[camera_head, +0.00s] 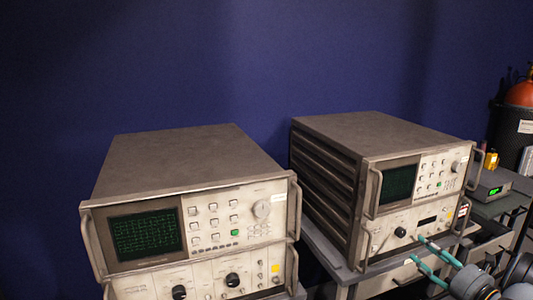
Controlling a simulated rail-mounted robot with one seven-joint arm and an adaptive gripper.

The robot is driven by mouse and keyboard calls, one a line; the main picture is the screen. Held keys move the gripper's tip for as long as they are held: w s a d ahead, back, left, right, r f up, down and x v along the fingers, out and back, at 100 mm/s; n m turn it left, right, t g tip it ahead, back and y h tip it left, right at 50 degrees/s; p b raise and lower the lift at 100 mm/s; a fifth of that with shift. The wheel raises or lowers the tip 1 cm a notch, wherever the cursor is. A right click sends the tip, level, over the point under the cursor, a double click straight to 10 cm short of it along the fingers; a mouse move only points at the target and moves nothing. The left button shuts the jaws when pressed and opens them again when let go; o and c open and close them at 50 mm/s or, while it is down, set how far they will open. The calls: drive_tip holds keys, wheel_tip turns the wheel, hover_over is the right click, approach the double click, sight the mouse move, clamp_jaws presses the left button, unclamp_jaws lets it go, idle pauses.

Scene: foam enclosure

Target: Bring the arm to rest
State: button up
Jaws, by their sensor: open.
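My gripper (417,249) is at the lower right, in front of the right-hand instrument (350,134). Its two teal fingers point to the left and stand apart, with nothing visible between them. The fingertips overlap the lower front of that instrument in the picture; whether they touch it I cannot tell. Dark grey rounded parts of my arm reach in from the bottom right corner, and the rest of the arm is out of view.
A second instrument (190,160) with a green screen stands at the left. At the right are a small device with a green display (490,187), a yellow object (491,160) and a black container (508,135) with an orange-red rounded object (520,93). A dark blue wall (240,60) stands behind.

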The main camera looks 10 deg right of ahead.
drive_tip(key=shift+n, duration=0.4)
drive_tip(key=w, duration=0.2)
drive_tip(key=w+b, duration=0.1)
drive_tip(key=w, duration=0.2)
drive_tip(key=w+a+f, duration=0.1)
drive_tip(key=w, duration=0.2)
drive_tip(key=shift+a, duration=0.1)
drive_tip(key=shift+n+b, duration=0.9)
drive_tip(key=shift+s+r+n+b, duration=0.1)
drive_tip(key=shift+n+b, duration=0.5)
drive_tip(key=shift+n, duration=0.1)
drive_tip(key=n+b, duration=0.2)
drive_tip(key=n, duration=0.1)
drive_tip(key=shift+a, duration=0.1)
drive_tip(key=n, duration=0.1)
approach(402, 236)
drive_tip(key=shift+w+a+r+b, duration=0.1)
drive_tip(key=shift+w+r+b, duration=0.3)
drive_tip(key=shift+w, duration=0.25)
